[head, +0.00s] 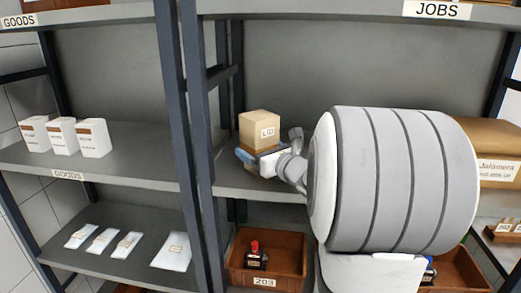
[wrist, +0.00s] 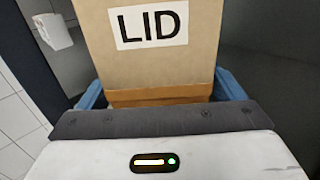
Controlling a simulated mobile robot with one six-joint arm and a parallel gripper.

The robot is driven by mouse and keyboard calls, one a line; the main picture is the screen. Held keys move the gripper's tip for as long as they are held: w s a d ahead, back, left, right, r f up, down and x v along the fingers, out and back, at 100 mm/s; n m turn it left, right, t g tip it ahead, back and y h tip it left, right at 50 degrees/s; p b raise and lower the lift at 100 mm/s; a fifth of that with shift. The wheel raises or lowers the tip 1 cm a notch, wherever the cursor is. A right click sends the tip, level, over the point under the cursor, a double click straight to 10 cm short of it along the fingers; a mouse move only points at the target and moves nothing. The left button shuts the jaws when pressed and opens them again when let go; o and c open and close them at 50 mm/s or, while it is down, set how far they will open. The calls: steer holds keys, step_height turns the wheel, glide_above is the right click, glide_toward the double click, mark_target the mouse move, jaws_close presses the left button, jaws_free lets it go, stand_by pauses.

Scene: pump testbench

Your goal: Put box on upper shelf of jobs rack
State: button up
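The box (head: 259,128) is a tan cardboard cube marked LID over a browner lower part. My gripper (head: 258,160) has its blue fingers around the lower part, one on each side, close against it. The box fills the upper middle of the wrist view (wrist: 160,65), upright, between the fingers (wrist: 160,95). It is over the left part of a grey shelf (head: 232,182) of the jobs rack; I cannot tell if its bottom touches. A higher board (head: 330,12) carries the JOBS sign (head: 437,10). My arm hides the shelf's middle.
A dark upright post (head: 198,120) stands just left of the box. A larger Jalomera carton (head: 499,168) sits at right. A brown bin marked 203 (head: 283,258) is below. The goods rack at left holds several white boxes (head: 62,136).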

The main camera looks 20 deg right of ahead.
steer(key=shift+r, duration=0.1)
steer(key=shift+s, duration=0.2)
steer(key=s, duration=0.3)
steer(key=s+d+b, duration=0.1)
steer(key=s, duration=0.3)
steer(key=s+d, duration=0.1)
steer(key=s, duration=0.3)
steer(key=shift+d+b, duration=0.1)
steer(key=shift+b, duration=0.2)
steer(key=s+a+f+n+g+y, duration=0.25)
steer(key=a+f+n+g, duration=0.25)
steer(key=a+n, duration=0.35)
steer(key=s+a+f+n+g+y, duration=0.25)
steer(key=a+f+n+g, duration=0.2)
steer(key=a+n, duration=0.4)
steer(key=s+f+n+g+h, duration=0.5)
steer(key=s+n+h, duration=0.3)
steer(key=n, duration=0.8)
steer(key=shift+s+a+f+n, duration=0.25)
steer(key=shift+s+f+n, duration=0.25)
steer(key=shift+s, duration=0.75)
steer(key=shift+f, duration=0.1)
